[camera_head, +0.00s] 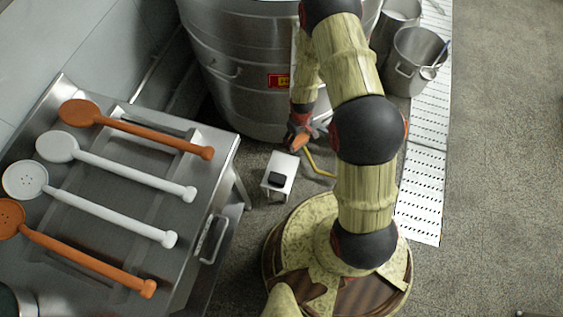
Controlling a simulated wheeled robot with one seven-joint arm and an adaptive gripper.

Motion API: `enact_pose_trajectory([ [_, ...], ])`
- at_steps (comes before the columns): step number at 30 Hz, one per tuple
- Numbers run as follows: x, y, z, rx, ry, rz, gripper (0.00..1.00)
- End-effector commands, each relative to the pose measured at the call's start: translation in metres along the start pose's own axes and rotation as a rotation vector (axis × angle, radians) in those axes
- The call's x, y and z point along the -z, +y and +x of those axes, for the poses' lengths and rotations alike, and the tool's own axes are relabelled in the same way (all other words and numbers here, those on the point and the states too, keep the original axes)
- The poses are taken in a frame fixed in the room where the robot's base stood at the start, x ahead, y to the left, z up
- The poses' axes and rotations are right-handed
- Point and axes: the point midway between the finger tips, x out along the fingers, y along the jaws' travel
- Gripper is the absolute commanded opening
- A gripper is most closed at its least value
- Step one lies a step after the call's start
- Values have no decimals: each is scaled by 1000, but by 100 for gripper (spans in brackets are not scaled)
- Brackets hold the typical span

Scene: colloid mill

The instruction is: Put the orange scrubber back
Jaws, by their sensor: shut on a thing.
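My gripper (302,130) is low in front of the large steel vessel, above and just behind a small white stool (282,166). It is shut on a small orange thing (297,140), which looks like the orange scrubber; the fingers hide part of it and its shape is hard to make out. A small black object (277,179) lies on the stool, toward its near edge.
A steel table (190,232) at left holds long orange and white paddles. The steel vessel (250,104) stands at the back. A yellow bent bar or hose (319,167) is right of the stool. Steel pots (408,77) stand at upper right. The floor at right is clear.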

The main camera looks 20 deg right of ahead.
Motion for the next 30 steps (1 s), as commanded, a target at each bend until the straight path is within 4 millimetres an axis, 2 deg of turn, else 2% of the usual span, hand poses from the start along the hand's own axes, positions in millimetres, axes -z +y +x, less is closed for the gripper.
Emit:
enact_pose_trajectory([
  [1,-6,2,9,2,-4,-28,36],
  [7,-14,5,24,1,-2,-100,36],
  [30,-32,8,53,0,0,-228,36],
])
